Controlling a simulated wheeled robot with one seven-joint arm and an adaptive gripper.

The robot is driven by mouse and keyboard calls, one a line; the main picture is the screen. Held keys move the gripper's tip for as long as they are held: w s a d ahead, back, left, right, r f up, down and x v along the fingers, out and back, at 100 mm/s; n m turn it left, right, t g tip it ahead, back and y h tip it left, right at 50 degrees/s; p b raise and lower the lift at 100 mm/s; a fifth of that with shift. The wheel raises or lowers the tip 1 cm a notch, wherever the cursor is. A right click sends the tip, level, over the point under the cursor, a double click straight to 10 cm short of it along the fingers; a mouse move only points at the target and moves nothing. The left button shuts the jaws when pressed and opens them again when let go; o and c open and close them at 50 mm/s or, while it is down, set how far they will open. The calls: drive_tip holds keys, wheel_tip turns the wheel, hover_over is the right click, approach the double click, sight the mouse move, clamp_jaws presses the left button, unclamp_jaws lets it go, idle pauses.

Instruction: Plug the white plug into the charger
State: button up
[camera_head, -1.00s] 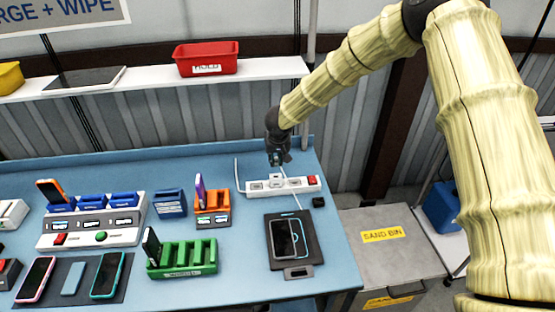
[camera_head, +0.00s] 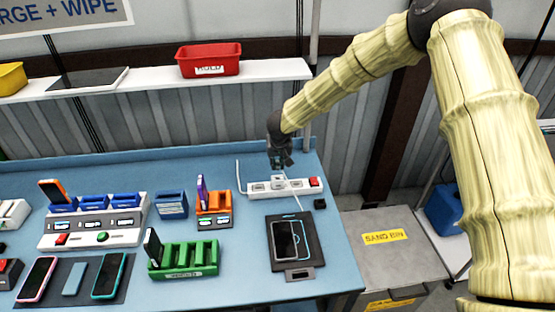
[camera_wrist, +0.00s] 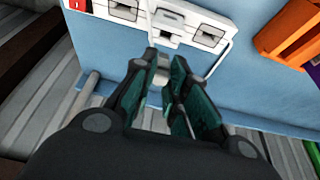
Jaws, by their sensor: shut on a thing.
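My gripper (camera_head: 280,163) is above the back right of the blue table, fingers pointing down at a white power strip (camera_head: 312,188). In the wrist view, the gripper (camera_wrist: 164,62) is closed around a small whitish piece (camera_wrist: 161,74), which looks like the white plug; the fingers hide most of it. A white block, which looks like the charger (camera_wrist: 168,17), sits on the strip just beyond the fingertips; it also shows in the head view (camera_head: 278,181). I cannot tell whether the plug touches the charger.
A white cable (camera_wrist: 217,66) runs beside the fingers. A phone (camera_head: 286,243) lies on a black pad. An orange holder (camera_head: 213,205) and a green rack (camera_head: 185,262) stand to the left. A shelf with a red bin (camera_head: 209,60) is above the table's back.

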sight(278, 168)
drive_tip(key=shift+f, duration=2)
drive_tip(key=shift+f, duration=0.75)
idle(2.0)
drive_tip(key=o, duration=1.3)
drive_tip(key=shift+r, duration=0.1)
drive_tip(key=shift+r, duration=3.45)
